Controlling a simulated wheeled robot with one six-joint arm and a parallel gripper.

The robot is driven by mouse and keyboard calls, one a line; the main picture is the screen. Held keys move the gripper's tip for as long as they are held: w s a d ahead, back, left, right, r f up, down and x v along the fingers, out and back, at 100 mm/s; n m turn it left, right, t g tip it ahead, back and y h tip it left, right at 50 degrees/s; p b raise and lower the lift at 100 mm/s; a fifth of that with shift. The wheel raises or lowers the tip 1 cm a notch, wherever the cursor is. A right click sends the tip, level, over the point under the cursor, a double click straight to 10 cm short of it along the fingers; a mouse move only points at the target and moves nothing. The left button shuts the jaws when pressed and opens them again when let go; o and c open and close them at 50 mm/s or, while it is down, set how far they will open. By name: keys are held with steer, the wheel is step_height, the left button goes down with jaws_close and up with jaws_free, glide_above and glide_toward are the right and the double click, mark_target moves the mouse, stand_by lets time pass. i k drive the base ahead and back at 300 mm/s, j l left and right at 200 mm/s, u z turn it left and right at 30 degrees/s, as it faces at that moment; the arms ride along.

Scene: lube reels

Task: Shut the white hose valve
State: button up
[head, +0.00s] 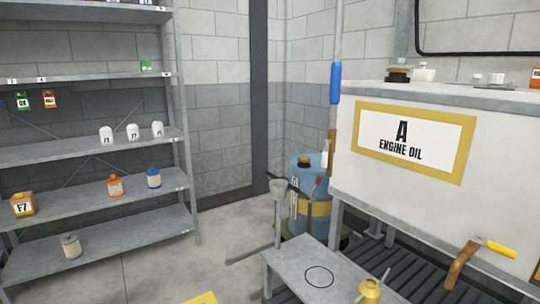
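I cannot make out a white hose valve for certain in the head view. A brass tap (461,264) with a yellow lever (501,249) sticks out low on the front of the white tank (345,170), which is labelled A ENGINE OIL. A black hose or cable (418,30) runs along the wall above the tank at the upper right. A small white part (324,147) shows beside the upright pole, too small to identify. My gripper is not in view.
A grey shelf rack (80,205) with bottles and boxes stands at the left. A blue drum (310,178) stands in the back corner. A low grey bench (287,268) with a brass-coloured can (369,291) is in front of the tank. Floor (165,270) is open between rack and bench.

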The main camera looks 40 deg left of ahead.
mark_target(325, 154)
steer(key=u, duration=0.35)
steer(key=i+j+u, duration=0.1)
steer(key=u, duration=0.6)
steer(key=k+l+u, duration=0.1)
steer(key=u, duration=0.15)
steer(key=k+j, duration=0.05)
steer(key=k, duration=0.05)
